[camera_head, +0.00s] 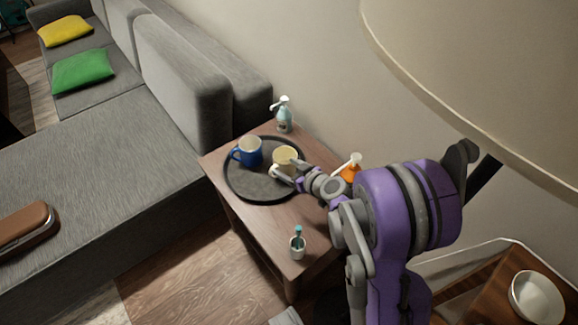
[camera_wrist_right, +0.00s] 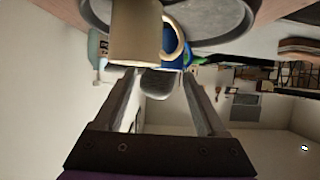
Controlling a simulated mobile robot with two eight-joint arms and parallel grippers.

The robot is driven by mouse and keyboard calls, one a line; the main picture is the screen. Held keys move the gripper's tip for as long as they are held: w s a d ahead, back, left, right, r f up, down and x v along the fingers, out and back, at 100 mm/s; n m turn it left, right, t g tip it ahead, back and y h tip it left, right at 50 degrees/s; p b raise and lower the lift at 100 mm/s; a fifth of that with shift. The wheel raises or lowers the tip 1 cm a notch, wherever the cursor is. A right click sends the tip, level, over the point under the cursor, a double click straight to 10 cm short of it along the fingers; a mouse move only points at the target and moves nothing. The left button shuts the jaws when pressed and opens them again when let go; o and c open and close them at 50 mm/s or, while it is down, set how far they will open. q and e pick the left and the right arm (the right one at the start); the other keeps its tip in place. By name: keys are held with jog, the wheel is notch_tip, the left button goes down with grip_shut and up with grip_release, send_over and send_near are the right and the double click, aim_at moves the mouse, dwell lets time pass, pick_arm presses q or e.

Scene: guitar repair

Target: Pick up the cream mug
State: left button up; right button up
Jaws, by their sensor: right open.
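The cream mug (camera_head: 284,158) stands on the dark round tray (camera_head: 233,192) on the wooden side table, to the right of the blue mug (camera_head: 250,152). My right gripper (camera_head: 281,171) is at the near side of the cream mug and partly covers it. In the right wrist view the cream mug (camera_wrist_right: 136,32) is just beyond the open fingers of my right gripper (camera_wrist_right: 146,78), with its handle to the right. The blue mug (camera_wrist_right: 172,46) shows partly behind it. Whether the fingers touch the cream mug I cannot tell. My left gripper is not in view.
A soap pump bottle (camera_head: 284,115) stands at the table's back corner, and an orange bottle (camera_head: 350,168) is behind my right arm. A small cup with a teal-topped item (camera_head: 298,245) stands at the table's near end. A grey sofa (camera_head: 120,165) borders the left.

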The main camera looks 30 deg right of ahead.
aim_at(276, 164)
jog(key=b+x, duration=0.1)
jog(key=x, duration=0.5)
jog(key=shift+w+a+f, duration=0.15)
jog(key=shift+w+f, duration=0.05)
jog(key=shift+w, duration=0.15)
jog(key=shift+s+r, duration=0.1)
grip_shut()
dwell(1.0)
